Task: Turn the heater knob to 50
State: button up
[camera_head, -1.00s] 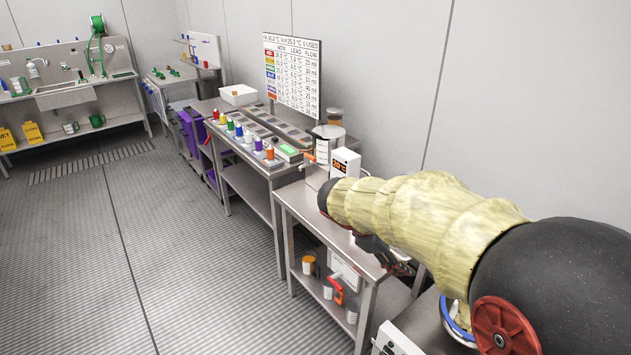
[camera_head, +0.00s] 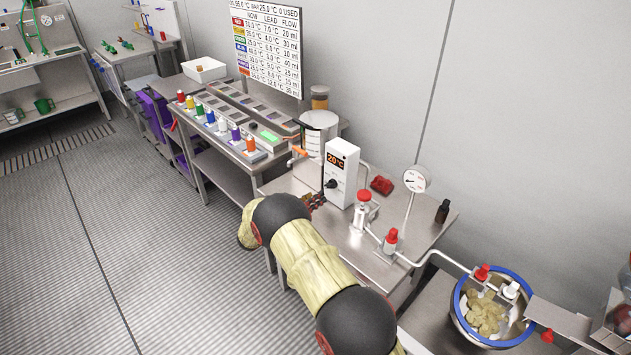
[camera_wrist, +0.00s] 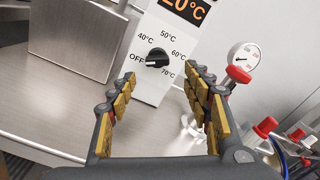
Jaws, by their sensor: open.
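The heater is a white box (camera_head: 341,172) with an orange display reading 20°C, on the steel table. Its black knob (camera_wrist: 156,58) shows in the wrist view, with OFF, 40, 50, 60 and 70°C marked around it. The knob's pointer is toward OFF, at the left. The knob also shows small in the head view (camera_head: 331,184). My gripper (camera_wrist: 163,85) is open and empty, its two padded fingers either side of the knob in the picture and short of it. In the head view my gripper (camera_head: 316,199) is just in front of the heater, partly hidden by my arm.
A pressure gauge (camera_head: 415,180), red-topped valves (camera_head: 391,236) and piping stand right of the heater. A metal pot (camera_head: 318,135) stands behind it. A blue-rimmed bowl (camera_head: 462,300) is at the lower right. Coloured bottles (camera_head: 222,124) line the left table.

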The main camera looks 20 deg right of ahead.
aim_at(328, 187)
jog(key=x, duration=0.2)
jog(key=b+x, duration=0.1)
jog(key=x, duration=0.4)
jog(key=shift+w+d+f+b, duration=0.1)
jog(key=shift+w+d+b, duration=0.2)
jog(key=shift+w, duration=0.1)
jog(key=shift+c, duration=1.2)
jog(key=c, duration=0.9)
